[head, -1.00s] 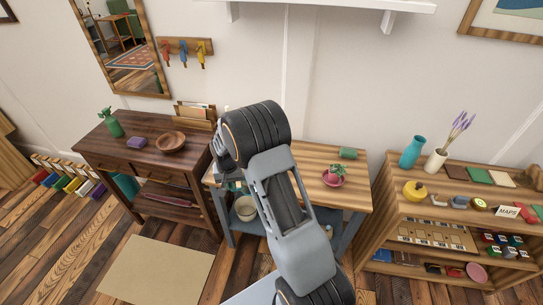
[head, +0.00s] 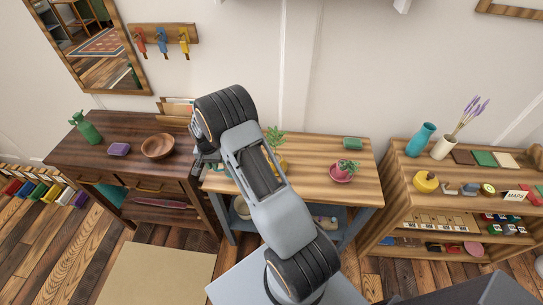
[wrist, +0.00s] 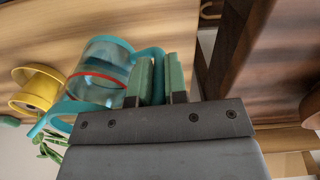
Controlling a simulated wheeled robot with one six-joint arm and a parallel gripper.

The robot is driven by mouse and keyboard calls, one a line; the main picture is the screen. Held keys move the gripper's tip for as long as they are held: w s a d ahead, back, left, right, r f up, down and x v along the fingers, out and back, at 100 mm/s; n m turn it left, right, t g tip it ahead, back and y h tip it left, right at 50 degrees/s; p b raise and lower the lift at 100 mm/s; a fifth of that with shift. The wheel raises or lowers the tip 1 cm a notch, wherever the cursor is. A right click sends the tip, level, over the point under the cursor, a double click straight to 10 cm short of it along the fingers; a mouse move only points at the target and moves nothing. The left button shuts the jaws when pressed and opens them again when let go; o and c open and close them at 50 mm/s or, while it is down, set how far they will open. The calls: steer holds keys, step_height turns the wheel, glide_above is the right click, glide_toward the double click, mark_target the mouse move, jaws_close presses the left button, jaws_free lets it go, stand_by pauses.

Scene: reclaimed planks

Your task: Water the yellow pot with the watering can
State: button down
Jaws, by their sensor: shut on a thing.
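The teal watering can (wrist: 100,72), with a clear body and a red band, shows in the wrist view. My gripper (wrist: 161,75) is shut on its teal handle. Its spout reaches toward the lower left, near the leaves of a plant. The yellow pot (wrist: 36,90) stands on a saucer left of the can, apart from its body; the wrist picture is roughly upside down. In the head view the yellow pot (head: 282,162) is partly hidden behind my arm, its green plant showing above. My arm hides most of the can there.
The wooden table (head: 325,195) also holds a pink pot with a succulent (head: 342,172) and a green tin (head: 352,143). A dark sideboard (head: 95,150) with a bowl (head: 158,146) stands close on the left. A shelf (head: 400,185) with vases stands right.

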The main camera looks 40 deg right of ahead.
steer(key=shift+s+d+r, duration=0.1)
steer(key=shift+d, duration=0.25)
steer(key=shift+s+d+r+t+y, duration=0.15)
steer(key=shift+d+r+t+y, duration=0.15)
steer(key=shift+r+y, duration=0.1)
steer(key=r+y+b, duration=0.1)
steer(key=b, duration=0.1)
steer(key=s+d+t+y+b, duration=0.1)
steer(key=b, duration=0.1)
steer(key=shift+d+r, duration=0.3)
steer(key=shift+r, duration=0.05)
steer(key=shift+s+d+r+y+b, duration=0.15)
steer(key=shift+y+b, duration=0.15)
steer(key=shift+b, duration=0.3)
steer(key=shift+s+d+r+t, duration=0.1)
steer(key=shift+d+r+t, duration=0.2)
steer(key=shift+r, duration=0.15)
steer(key=shift+s+d+r+y, duration=0.1)
steer(key=shift+r+y, duration=0.3)
steer(key=shift+r, duration=0.05)
steer(key=shift+s+d+r, duration=0.1)
steer(key=shift+d+r, duration=0.15)
steer(key=shift+r, duration=0.25)
